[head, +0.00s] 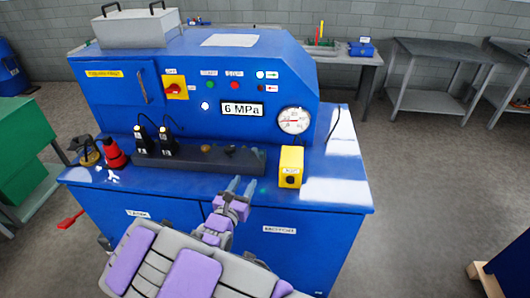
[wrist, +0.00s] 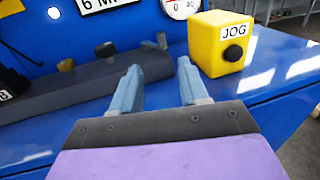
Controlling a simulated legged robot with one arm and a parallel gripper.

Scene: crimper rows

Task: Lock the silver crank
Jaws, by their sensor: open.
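My gripper (head: 240,184) is over the front part of the blue machine's top, its fingers pointing at the dark block (head: 190,165). In the wrist view my gripper (wrist: 160,72) shows two blue-grey fingers spread apart with nothing between them. The block (wrist: 70,97) carries a few small brownish and dark knobs, one of them a brass-coloured knob (wrist: 66,65). I cannot make out a part that is clearly a silver crank. A small white star-shaped piece (head: 112,177) lies at the left of the top.
A yellow JOG box (head: 291,167) stands just right of my gripper. Two black plugs (head: 153,140) with cables stand on the block's left part. A red cone-shaped thing (head: 115,154) is further left. A red lever (head: 70,220) sticks out at the machine's left side.

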